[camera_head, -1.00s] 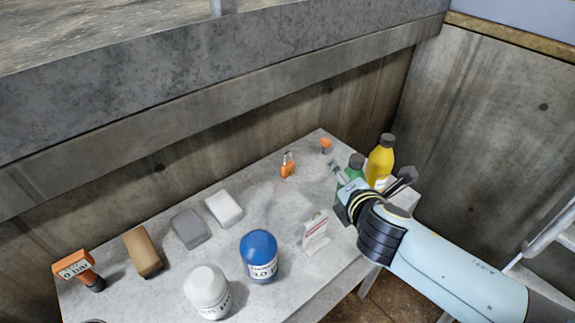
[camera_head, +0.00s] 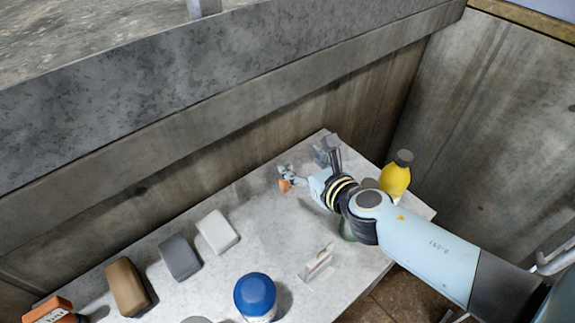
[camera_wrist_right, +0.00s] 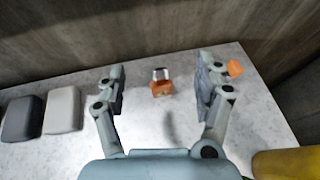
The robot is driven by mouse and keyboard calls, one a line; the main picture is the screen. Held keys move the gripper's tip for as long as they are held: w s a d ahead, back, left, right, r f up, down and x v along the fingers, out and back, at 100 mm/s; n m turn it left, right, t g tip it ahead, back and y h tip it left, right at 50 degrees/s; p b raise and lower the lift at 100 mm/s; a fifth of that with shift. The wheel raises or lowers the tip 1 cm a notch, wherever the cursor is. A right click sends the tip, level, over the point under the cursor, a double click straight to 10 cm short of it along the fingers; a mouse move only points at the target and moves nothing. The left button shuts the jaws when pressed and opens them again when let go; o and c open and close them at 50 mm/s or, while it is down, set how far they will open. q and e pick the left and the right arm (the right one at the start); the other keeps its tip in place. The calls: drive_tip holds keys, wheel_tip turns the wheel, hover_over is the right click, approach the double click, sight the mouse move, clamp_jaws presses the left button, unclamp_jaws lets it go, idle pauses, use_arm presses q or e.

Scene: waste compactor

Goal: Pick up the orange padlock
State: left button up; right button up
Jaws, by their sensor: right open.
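The orange padlock (camera_wrist_right: 161,86) stands on the grey table, near its back edge. In the right wrist view it is between the two spread fingers of my right gripper (camera_wrist_right: 160,88), a little beyond them, with clear space on both sides. In the head view the padlock (camera_head: 284,186) is partly hidden by a finger of my right gripper (camera_head: 305,165). My right gripper is open and holds nothing. My left gripper is not in view.
A small orange object (camera_wrist_right: 235,68) stands just beyond the right finger. A yellow bottle (camera_head: 396,175) is by my right arm. A white sign (camera_head: 318,262), a blue-topped bottle (camera_head: 255,294) and several blocks (camera_head: 180,257) stand nearer. A concrete wall (camera_head: 200,185) backs the table.

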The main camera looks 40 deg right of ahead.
sight(288, 183)
wheel_tip(288, 183, down, 8)
drive_tip(key=b, duration=0.6)
drive_tip(key=shift+s+a+r+b, duration=0.1)
drive_tip(key=shift+s+r+b, duration=0.1)
drive_tip(key=shift+b, duration=0.1)
drive_tip(key=shift+x, duration=1.4)
drive_tip(key=b+x, duration=0.1)
drive_tip(key=x, duration=0.3)
drive_tip(key=shift+w+r+b, duration=0.1)
drive_tip(key=shift+w+b, duration=0.05)
drive_tip(key=shift+b, duration=0.2)
drive_tip(key=shift+w, duration=0.3)
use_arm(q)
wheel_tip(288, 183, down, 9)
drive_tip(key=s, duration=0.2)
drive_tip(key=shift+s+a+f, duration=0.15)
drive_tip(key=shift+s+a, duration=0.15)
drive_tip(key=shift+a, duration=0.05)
